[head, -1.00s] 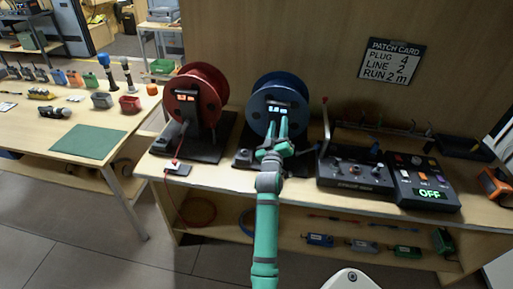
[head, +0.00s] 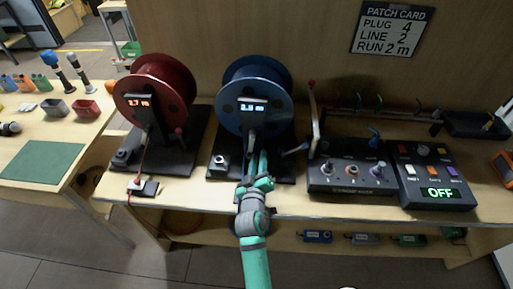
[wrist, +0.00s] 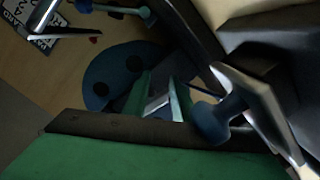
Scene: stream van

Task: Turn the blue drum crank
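My gripper (head: 257,160) is in front of the drum's lower part, left of the crank handle. The wrist view shows the two green fingers (wrist: 160,97) apart, with a grey strip seen between them. The blue drum (wrist: 108,72) is behind them. A blue knob (wrist: 213,122), seemingly the crank handle, is right of the fingers, outside them.
A red drum (head: 155,88) with its own display stands to the left. A tall lever (head: 314,115) with a red tip rises close to the right of the crank. Two control boxes (head: 352,178) (head: 432,176) fill the bench's right side; one display reads OFF.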

